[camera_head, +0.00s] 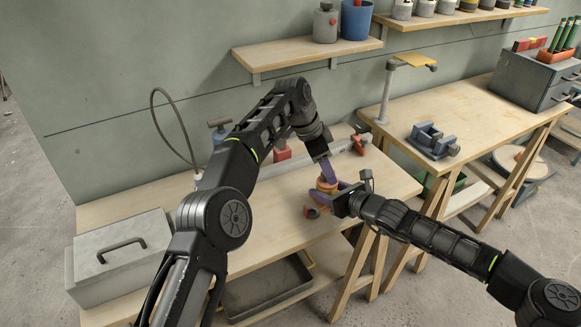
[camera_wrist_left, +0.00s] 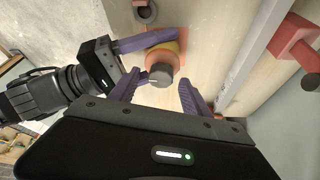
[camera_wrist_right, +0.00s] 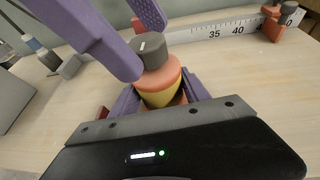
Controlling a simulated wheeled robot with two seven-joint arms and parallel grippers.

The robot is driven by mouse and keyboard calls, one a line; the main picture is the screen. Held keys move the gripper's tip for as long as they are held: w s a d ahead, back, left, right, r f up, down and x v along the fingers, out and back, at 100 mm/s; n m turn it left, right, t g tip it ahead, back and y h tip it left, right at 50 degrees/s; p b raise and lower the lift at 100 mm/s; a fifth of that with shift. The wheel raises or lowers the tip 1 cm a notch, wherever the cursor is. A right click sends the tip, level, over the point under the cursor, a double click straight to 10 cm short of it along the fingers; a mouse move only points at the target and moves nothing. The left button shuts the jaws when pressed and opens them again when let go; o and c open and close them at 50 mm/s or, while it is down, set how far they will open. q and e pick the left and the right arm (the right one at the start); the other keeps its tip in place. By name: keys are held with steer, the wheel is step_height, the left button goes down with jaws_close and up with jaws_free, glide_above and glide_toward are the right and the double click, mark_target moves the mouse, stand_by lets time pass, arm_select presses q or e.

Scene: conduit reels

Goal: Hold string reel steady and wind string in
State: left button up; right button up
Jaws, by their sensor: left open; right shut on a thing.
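The string reel (camera_head: 326,185) stands upright on the workbench, with orange-red flanges, a yellow winding and a grey knob on top. The reel (camera_wrist_right: 162,97) and its grey knob (camera_wrist_right: 150,47) show in the right wrist view. My right gripper (camera_head: 337,200) is shut on the reel low down, its purple fingers on either side. My left gripper (camera_head: 325,172) is open above the reel and points down. In the left wrist view, the left fingers (camera_wrist_left: 158,95) lie around the grey knob (camera_wrist_left: 160,76) with gaps. A loose string end cannot be made out.
A small dark ring-shaped piece (camera_head: 311,212) lies near the bench's front edge, beside the reel. A long ruler (camera_wrist_right: 220,32) with red end pieces lies behind the reel. A grey box (camera_head: 115,262) stands at the left. A second bench (camera_head: 470,110) with a vise is at the right.

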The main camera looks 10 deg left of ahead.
arm_select(q)
steer(key=shift+s+a+r, duration=0.1)
steer(key=shift+a+r, duration=0.15)
steer(key=shift+r, duration=0.4)
steer(key=s+a, duration=0.4)
steer(key=a, duration=0.7)
steer(key=shift+a+r, duration=0.3)
steer(key=shift+r, duration=0.1)
steer(key=shift+s, duration=0.1)
arm_select(e)
steer(key=o, duration=1.7)
steer(key=shift+c, duration=0.2)
steer(key=v, duration=1.2)
steer(key=shift+r, duration=0.15)
